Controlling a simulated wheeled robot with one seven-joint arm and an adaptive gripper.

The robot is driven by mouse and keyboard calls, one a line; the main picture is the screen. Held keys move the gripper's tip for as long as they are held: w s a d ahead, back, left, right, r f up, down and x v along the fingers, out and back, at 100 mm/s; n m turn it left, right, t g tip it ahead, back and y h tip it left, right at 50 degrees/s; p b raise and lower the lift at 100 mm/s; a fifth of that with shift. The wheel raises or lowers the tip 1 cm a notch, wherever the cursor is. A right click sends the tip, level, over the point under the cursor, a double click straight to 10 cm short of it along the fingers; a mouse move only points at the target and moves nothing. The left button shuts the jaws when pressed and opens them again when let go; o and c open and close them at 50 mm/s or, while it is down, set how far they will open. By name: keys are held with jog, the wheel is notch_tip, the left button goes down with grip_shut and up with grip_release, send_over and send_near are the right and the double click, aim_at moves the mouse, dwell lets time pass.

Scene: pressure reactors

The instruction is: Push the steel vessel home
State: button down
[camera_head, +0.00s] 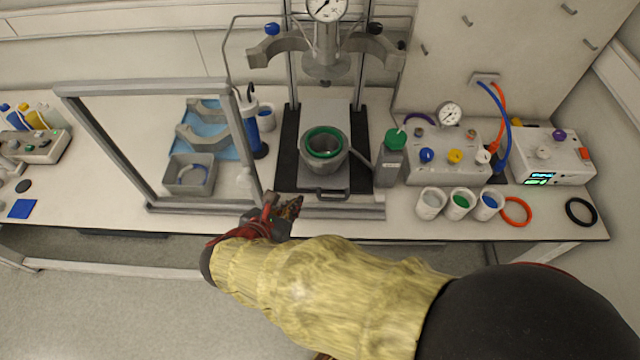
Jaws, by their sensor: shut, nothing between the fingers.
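The steel vessel (322,163) stands upright with its mouth open and a green ring (323,142) at its top. It sits on a sliding tray with a front handle (322,195), forward of the reactor head (325,64) and its gauge (327,8). My gripper (290,205) is shut and empty, at the bench's front edge, left of and nearer than the vessel. It appears apart from the vessel and the handle. My arm, in a yellow sleeve, reaches in from the lower right.
A grey upright frame (70,118) stands left of the reactor. Split-ring clamps (375,46) flank the reactor head. A green-capped bottle (390,160) stands close to the vessel's right. Several white cups (431,203) and a valve box (440,150) stand further right.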

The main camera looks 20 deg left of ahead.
jog(key=b, duration=0.4)
send_near(322, 174)
jog(key=f, duration=0.4)
jog(key=shift+s+f, duration=0.2)
jog(key=shift+s, duration=0.2)
jog(key=shift+w+d+r, duration=0.1)
jog(key=shift+w+r, duration=0.1)
jog(key=shift+w, duration=0.45)
jog(key=shift+w+d+r, duration=0.1)
jog(key=shift+w+r, duration=0.15)
jog(key=shift+w, duration=0.4)
jog(key=shift+w+d+r, duration=0.1)
jog(key=shift+w+r, duration=0.1)
jog(key=shift+w, duration=0.4)
jog(key=shift+w, duration=0.1)
jog(key=shift+w+a, duration=0.1)
jog(key=shift+w, duration=0.15)
jog(key=w+a+p, duration=0.1)
jog(key=w, duration=0.4)
jog(key=w+a+p, duration=0.1)
jog(key=w, duration=0.4)
jog(key=w+a+p, duration=0.1)
jog(key=w+a, duration=0.1)
jog(key=w, duration=0.4)
jog(key=shift+r, duration=0.1)
jog(key=shift+w, duration=0.1)
